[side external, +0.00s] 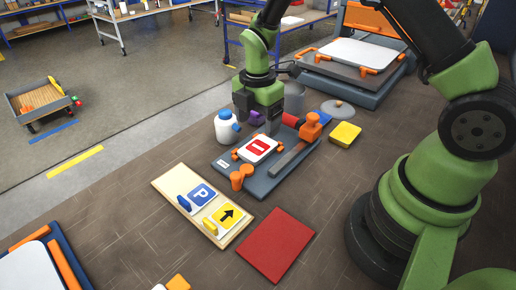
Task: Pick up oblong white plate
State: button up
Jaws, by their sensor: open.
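A larger plain white oblong plate (350,54) lies on a grey machine bed at the back right, between orange clamps. Another plain white plate (28,272) is at the bottom left, cut off by the picture edge. I cannot tell which one the task means. My gripper (259,118) is open and points down above the back of the fixture, behind the red-faced plate. It seems to hold nothing; its fingertips are partly hard to make out.
The grey fixture (257,184) has an orange toggle handle (311,127). Around it are a white bottle (226,128), yellow block (344,134) and grey lid (338,110). A wooden tray (162,184) holds blue and yellow signs. A red mat (276,245) lies in front.

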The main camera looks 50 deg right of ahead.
aim_at(258, 147)
notch_tip(258, 147, down, 7)
jog(key=shift+d+f, duration=0.1)
jog(key=shift+f, duration=0.05)
dwell(0.4)
jog(key=c, duration=0.7)
